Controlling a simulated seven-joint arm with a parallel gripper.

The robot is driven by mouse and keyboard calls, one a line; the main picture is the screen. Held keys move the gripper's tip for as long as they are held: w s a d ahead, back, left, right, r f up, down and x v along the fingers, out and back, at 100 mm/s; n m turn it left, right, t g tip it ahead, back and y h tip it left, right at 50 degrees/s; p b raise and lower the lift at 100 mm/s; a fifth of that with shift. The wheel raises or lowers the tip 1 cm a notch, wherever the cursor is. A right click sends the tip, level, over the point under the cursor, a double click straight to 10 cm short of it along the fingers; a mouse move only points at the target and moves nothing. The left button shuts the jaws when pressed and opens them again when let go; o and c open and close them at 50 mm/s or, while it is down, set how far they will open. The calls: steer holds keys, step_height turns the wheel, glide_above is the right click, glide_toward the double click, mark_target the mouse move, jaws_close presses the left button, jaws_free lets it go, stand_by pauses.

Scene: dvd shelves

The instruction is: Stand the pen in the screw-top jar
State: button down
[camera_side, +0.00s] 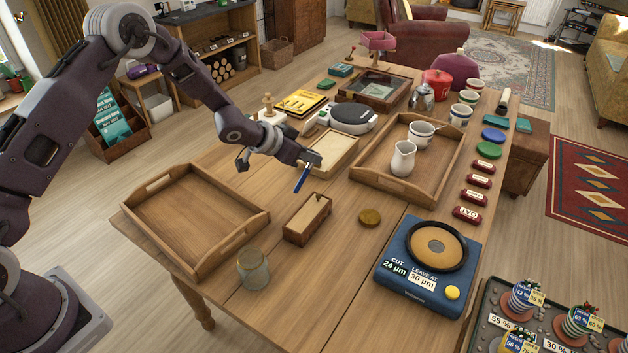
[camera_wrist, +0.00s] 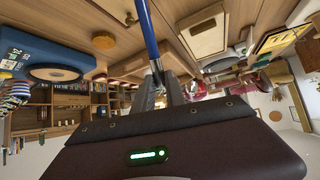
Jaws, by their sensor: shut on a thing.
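My gripper (camera_side: 309,162) is shut on a blue pen (camera_side: 301,180), which hangs tilted below the fingers above the table. The pen also shows in the wrist view (camera_wrist: 149,30), between the fingertips (camera_wrist: 157,76). The screw-top jar (camera_side: 253,270) is a clear glass jar near the table's front edge, to the lower left of the pen in the side view. Its mouth looks open, with no lid on it. A round brown-gold disc (camera_side: 370,218), perhaps the jar's lid, lies flat on the table to the right. The jar is not clearly visible in the wrist view.
A small wooden box (camera_side: 307,220) stands between pen and jar. An empty wooden tray (camera_side: 195,215) lies left of the jar. A blue device (camera_side: 428,267) is at the right front. Another tray (camera_side: 366,181) holds a jug and cups. Bare tabletop lies around the jar's right side.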

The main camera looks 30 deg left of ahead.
steer(key=s+r+m+g+h, duration=0.5)
steer(key=s+m+h, duration=0.2)
steer(key=s, duration=0.6)
steer(key=s+r+m+g+h, duration=0.4)
steer(key=s+m+h, duration=0.3)
steer(key=s, duration=0.6)
step_height(320, 180, down, 12)
steer(key=shift+a+f, duration=0.2)
steer(key=shift+w, duration=0.1)
steer(key=c, duration=1.3)
jaws_free()
